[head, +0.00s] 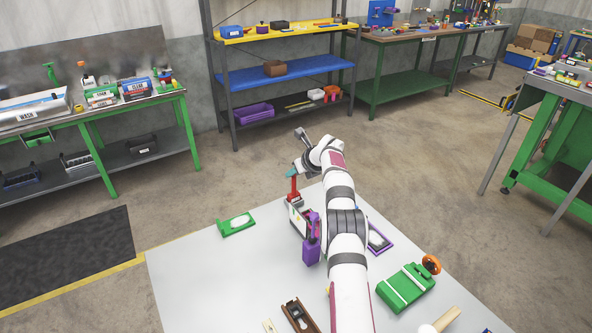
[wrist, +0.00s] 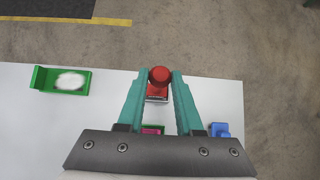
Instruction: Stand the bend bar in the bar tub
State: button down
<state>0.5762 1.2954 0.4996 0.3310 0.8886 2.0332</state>
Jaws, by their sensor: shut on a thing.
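My gripper (wrist: 159,78) is shut on a red bar with a round top (wrist: 160,74), which I take to be the bend bar. In the head view the red bar (head: 294,188) hangs upright below the teal fingertips, near the table's far edge. A small red and white piece (wrist: 157,93) lies just under the bar; I cannot tell whether the bar touches it or stands in it. A purple upright container (head: 311,252) stands beside my arm. I cannot tell for sure which piece is the bar tub. My arm hides part of this area.
A green tray with a white oval (head: 236,223) lies to the left on the pale table (head: 190,270). A purple tray (head: 379,238), a green case (head: 405,287) and a brown holder (head: 298,314) lie on the table. The table's left part is clear.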

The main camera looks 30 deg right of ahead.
jog(key=shift+f, duration=0.3)
jog(key=shift+c, duration=2.4)
grip_release()
jog(key=shift+v, duration=2.5)
jog(key=v, duration=1.5)
jog(key=shift+s+r, duration=0.3)
